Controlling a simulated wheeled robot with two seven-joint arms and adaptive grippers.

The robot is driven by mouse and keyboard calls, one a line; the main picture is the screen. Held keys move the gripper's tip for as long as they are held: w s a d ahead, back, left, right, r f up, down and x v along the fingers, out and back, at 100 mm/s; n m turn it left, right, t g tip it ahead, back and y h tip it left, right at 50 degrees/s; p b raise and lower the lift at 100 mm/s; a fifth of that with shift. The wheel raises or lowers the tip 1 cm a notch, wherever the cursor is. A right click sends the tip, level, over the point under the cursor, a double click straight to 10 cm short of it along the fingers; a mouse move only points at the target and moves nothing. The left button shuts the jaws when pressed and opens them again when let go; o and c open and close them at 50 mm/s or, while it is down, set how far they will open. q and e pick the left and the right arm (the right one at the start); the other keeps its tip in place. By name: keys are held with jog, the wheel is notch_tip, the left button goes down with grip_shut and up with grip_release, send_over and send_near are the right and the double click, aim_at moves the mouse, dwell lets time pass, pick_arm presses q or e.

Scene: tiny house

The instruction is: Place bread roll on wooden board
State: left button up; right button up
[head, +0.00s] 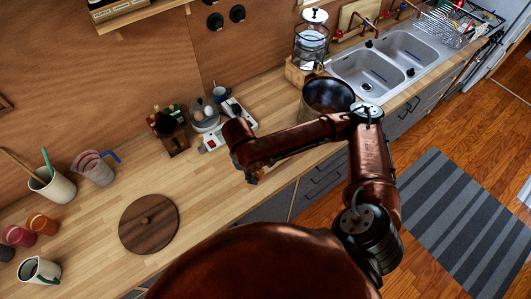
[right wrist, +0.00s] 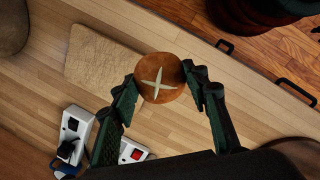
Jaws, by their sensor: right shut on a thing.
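The bread roll (right wrist: 161,78) is round and brown with a pale cross on top. In the right wrist view it sits between the two fingers of my right gripper (right wrist: 160,88), which is shut on it over the counter. I cannot tell the roll's height above the counter. A tan rectangular board (right wrist: 98,57) lies beside it, partly covered by the roll in this view. A dark round wooden board with a small knob (head: 148,238) lies on the counter at lower left. My right gripper in the head view (head: 250,177) hides the roll. My left gripper is out of view.
A white power strip (head: 212,142) lies near the wall, with a glass-lidded container (head: 206,116) behind it. A metal pot (head: 327,96) stands by the sink (head: 382,66). Cups and a utensil crock (head: 54,187) stand at left. Counter around the round board is mostly clear.

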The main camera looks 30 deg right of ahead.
jog(key=s+d+r+n+t+y+p, duration=0.15)
jog(key=n+p, duration=0.25)
jog(key=n, duration=0.6)
jog(key=s+d+r+n+y+p, duration=0.1)
jog(key=d+r+n+p, duration=0.3)
jog(key=n, duration=0.6)
jog(key=w+d+f+p, duration=0.1)
jog(key=w+f, duration=0.2)
jog(key=w, duration=0.1)
jog(key=w+d+f+p, duration=0.1)
jog(key=w+d+f, duration=0.1)
jog(key=w+f, duration=0.1)
jog(key=w+d+f+p, duration=0.1)
jog(key=w+f, duration=0.3)
jog(key=shift+w+d+f, duration=0.2)
jog(key=shift+w+f, duration=0.15)
jog(key=shift+w+d+f, duration=0.2)
jog(key=shift+w+f, duration=0.1)
jog(key=shift+f, duration=0.15)
jog(key=shift+f+p, duration=0.35)
jog(key=shift+f, duration=1.2)
jog(key=shift+f, duration=0.1)
jog(key=o, duration=1.1)
